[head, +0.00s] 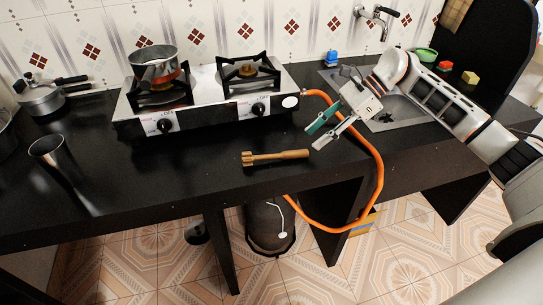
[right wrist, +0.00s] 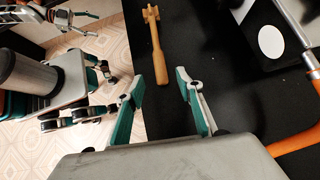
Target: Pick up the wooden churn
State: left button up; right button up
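The wooden churn (head: 275,157) is a light-brown rod with a notched head. It lies flat on the black counter in front of the stove, its head to the left. In the right wrist view the churn (right wrist: 157,50) lies ahead of the fingers, its handle end close to the left fingertip. My right gripper (head: 314,137) is open and empty, to the right of the churn's handle end and apart from it. The right wrist view shows its two green fingers (right wrist: 160,76) spread. My left gripper is not in the head view; part of another gripper shows in the right wrist view.
A two-burner stove (head: 210,95) with a steel pot (head: 155,68) stands behind the churn. An orange hose (head: 377,165) loops down at the right, near my right arm. A steel cup (head: 52,155) stands at the left. The counter around the churn is clear.

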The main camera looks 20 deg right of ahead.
aim_at(298, 151)
jog(key=shift+x, duration=3.8)
jog(key=shift+a+r, duration=0.1)
jog(key=shift+r, duration=0.05)
